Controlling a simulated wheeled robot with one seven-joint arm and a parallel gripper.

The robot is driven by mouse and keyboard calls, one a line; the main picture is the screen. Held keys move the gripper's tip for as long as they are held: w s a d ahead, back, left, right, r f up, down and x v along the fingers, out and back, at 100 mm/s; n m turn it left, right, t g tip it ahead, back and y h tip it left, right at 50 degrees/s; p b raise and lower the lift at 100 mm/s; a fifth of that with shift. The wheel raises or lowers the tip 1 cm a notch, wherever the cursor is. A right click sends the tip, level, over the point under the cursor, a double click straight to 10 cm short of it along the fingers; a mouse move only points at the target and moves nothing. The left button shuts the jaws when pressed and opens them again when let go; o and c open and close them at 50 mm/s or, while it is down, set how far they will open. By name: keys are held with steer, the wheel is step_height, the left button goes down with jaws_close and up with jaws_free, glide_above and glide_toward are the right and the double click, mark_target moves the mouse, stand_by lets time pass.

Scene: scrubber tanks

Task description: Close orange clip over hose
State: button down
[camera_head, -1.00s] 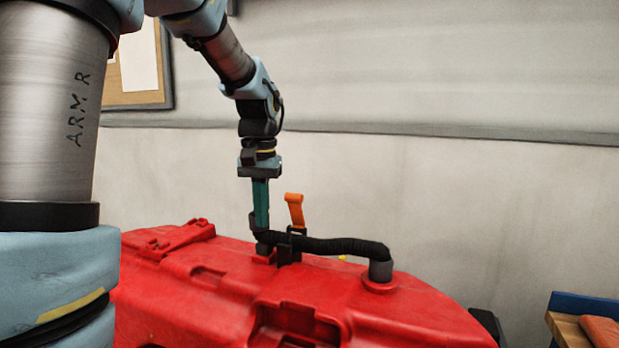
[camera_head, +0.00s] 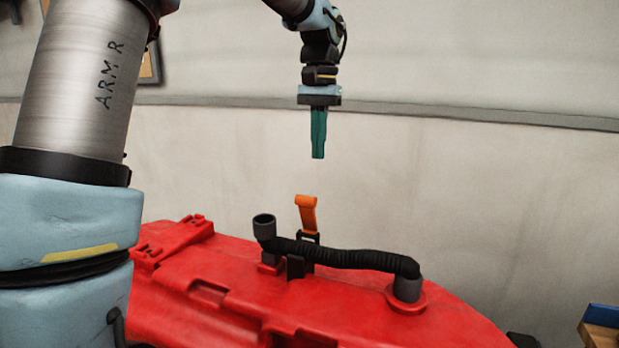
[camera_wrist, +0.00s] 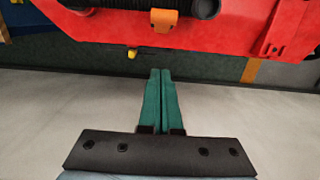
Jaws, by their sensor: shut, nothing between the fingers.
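The orange clip (camera_head: 307,213) stands up, open, on its black bracket (camera_head: 296,262) on top of the red tank. The black corrugated hose (camera_head: 345,256) runs across the tank top, through the bracket, to a grey fitting at its right end. Its left end is a grey cuff (camera_head: 264,227) that tilts upward. My gripper (camera_head: 318,156) is above the clip, apart from it, with its green fingers together and nothing between them. In the wrist view the clip (camera_wrist: 163,20) and hose (camera_wrist: 204,8) show at the top edge, beyond my fingers (camera_wrist: 159,75).
The red tank (camera_head: 230,300) fills the lower middle. A pale wall (camera_head: 480,170) stands behind it. A wooden and blue piece (camera_head: 603,320) is at the lower right. The air around the clip is clear.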

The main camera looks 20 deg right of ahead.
mark_target(308, 217)
steer(key=shift+s+a+f+p, duration=0.45)
steer(key=shift+s+f, duration=0.1)
steer(key=shift+f, duration=0.55)
steer(key=shift+s+a+f+p, duration=0.35)
steer(key=shift+s+a+f, duration=0.2)
steer(key=shift+f, duration=0.55)
steer(key=shift+s+a+f+p, duration=0.4)
steer(key=shift+s+f, duration=0.2)
steer(key=shift+f, duration=0.5)
